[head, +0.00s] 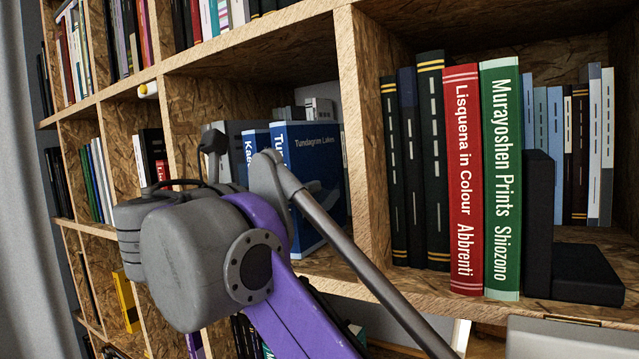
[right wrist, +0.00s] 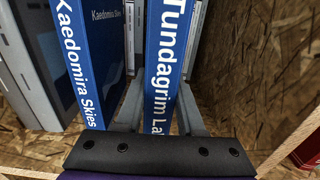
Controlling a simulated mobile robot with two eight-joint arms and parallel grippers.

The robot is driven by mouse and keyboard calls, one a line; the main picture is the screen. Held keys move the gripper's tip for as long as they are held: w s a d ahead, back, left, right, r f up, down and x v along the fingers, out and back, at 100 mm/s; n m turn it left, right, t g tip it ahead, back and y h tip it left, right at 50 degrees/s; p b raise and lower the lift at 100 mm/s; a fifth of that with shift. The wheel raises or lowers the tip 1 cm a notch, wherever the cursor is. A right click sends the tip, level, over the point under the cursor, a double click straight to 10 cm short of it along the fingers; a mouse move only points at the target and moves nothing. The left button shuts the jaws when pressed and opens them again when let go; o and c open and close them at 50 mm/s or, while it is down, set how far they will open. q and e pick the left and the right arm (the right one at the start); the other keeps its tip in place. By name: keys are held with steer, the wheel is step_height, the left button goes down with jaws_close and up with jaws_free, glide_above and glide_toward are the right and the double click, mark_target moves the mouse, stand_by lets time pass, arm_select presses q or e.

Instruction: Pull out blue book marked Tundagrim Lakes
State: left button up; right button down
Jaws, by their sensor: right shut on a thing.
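The blue book marked Tundagrim Lakes (head: 322,163) stands upright in the middle compartment, its front cover showing in the head view. Its spine (right wrist: 168,60) shows large in the right wrist view. My right gripper (right wrist: 160,112) has one finger on each side of this spine and is shut on the book. In the head view my right wrist and arm hide the gripper's fingers and much of the spine. A second blue book, Kaedomira Skies (right wrist: 85,65), stands just left of it. My left gripper is not in view.
A wooden divider (head: 362,140) stands right of the blue book. Beyond it are a red book (head: 463,180), a green book (head: 501,180) and a black bookend (head: 585,272). Grey volumes (right wrist: 28,70) stand left of Kaedomira Skies. Bare compartment space lies right of the held book.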

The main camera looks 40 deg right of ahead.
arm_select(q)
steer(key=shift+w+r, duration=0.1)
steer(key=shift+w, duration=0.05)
arm_select(e)
steer(key=shift+a+r, duration=0.1)
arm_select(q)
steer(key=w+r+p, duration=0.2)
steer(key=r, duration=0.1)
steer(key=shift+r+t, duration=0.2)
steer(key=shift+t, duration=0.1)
arm_select(e)
steer(key=v, duration=1.7)
steer(key=shift+s+a, duration=0.2)
steer(key=shift+a, duration=0.2)
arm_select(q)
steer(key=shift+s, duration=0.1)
